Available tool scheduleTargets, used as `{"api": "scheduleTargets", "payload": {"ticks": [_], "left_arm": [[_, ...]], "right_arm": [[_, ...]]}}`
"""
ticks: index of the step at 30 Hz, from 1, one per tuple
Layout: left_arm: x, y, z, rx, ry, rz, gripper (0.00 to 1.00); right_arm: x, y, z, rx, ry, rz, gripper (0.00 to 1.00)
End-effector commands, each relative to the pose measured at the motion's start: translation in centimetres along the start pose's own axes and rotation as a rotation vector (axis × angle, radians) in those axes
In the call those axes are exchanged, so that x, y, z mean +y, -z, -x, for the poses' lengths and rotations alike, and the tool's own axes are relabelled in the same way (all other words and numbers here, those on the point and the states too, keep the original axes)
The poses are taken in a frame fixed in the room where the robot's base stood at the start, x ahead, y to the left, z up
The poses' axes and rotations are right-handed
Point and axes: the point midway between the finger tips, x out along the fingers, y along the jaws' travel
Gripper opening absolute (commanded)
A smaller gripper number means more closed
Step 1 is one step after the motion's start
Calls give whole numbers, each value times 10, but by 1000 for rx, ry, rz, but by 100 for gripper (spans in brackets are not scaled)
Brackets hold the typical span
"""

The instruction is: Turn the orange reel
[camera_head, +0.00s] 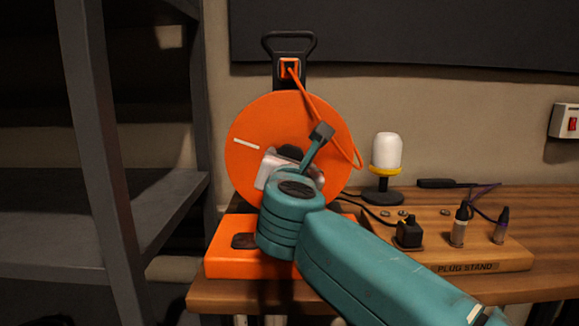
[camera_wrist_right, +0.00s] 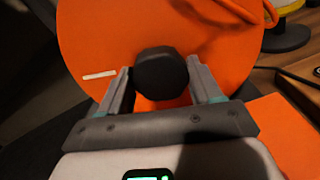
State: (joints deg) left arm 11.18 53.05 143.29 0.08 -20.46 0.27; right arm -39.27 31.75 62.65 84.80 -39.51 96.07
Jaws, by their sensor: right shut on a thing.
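The orange reel (camera_head: 300,112) is a large upright disc above an orange base (camera_head: 222,250). A short white mark (camera_head: 247,143) lies on the left of its face, slightly tilted. An orange cable runs from the top of the stand down the reel's right side. In the wrist view the reel (camera_wrist_right: 100,35) fills the background. My right gripper (camera_wrist_right: 159,76) is shut on the black knob (camera_wrist_right: 161,72) at the reel's middle, a finger on each side. My right wrist and arm hide the lower part of the reel in the head view. My left gripper is not in view.
A wooden plug stand (camera_head: 470,266) with several plugs stands on the desk to the right. A white lamp (camera_head: 387,150) with a yellow ring is behind it. A grey shelf frame (camera_head: 100,140) rises at the left. A white wall box (camera_head: 565,121) is at the far right.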

Motion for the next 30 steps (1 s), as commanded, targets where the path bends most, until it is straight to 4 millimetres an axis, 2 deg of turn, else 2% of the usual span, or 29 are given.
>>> {"api": "scheduleTargets", "payload": {"ticks": [1,14,15,16,17,26,30], "left_arm": [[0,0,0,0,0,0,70],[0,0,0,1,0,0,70],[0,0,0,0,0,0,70],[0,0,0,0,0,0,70],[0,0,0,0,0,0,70],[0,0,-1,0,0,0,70],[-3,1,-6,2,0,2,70]], "right_arm": [[0,-5,0,-10,-2,-6,9],[0,-6,0,-10,-3,-13,9],[0,-6,0,-10,-3,-13,77],[0,-6,0,-10,-3,-13,87],[0,-6,0,-9,-3,-12,90],[0,-2,2,-4,-1,-11,90],[0,-2,18,-4,-4,-13,90]]}}
